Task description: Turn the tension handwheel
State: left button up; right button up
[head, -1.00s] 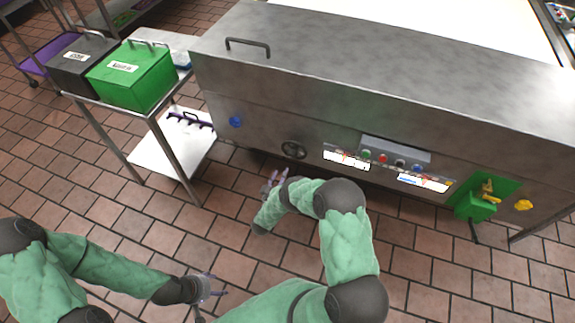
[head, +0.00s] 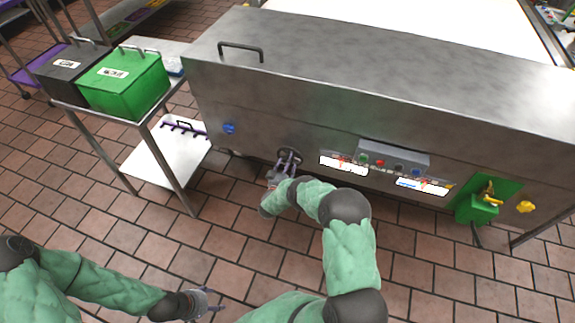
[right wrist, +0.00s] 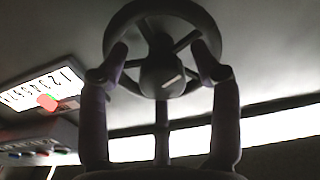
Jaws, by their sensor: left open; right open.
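The tension handwheel (head: 289,155) is a dark spoked wheel on the front panel of the steel machine. In the right wrist view the handwheel (right wrist: 161,50) fills the upper middle, with a hub and a light mark on it. My right gripper (head: 284,169) is at the handwheel. In the right wrist view its two fingers (right wrist: 160,62) are spread, one on each side of the hub, overlapping the lower part of the rim. I cannot tell whether they touch it. My left gripper (head: 207,301) is open and empty, low over the floor at the lower left.
The steel machine (head: 330,75) has a blue knob (head: 229,128), a button panel (head: 392,158) right of the handwheel, and a green box (head: 478,208) with a yellow handle. A cart with a green bin (head: 124,84) and a black bin (head: 72,70) stands left. Tiled floor is free in front.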

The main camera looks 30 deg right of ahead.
jog(key=c, duration=1.1)
jog(key=shift+c, duration=0.2)
jog(key=shift+f, duration=0.1)
jog(key=shift+f+m+b, duration=0.1)
jog(key=shift+m+b, duration=0.4)
jog(key=shift+m, duration=0.4)
jog(key=shift+s+a+m+b, duration=0.15)
jog(key=shift+m+b, duration=0.35)
jog(key=shift+m, duration=1.1)
jog(key=o, duration=1.1)
jog(key=shift+f, duration=0.15)
jog(key=shift+o, duration=0.2)
jog(key=shift+r, duration=0.2)
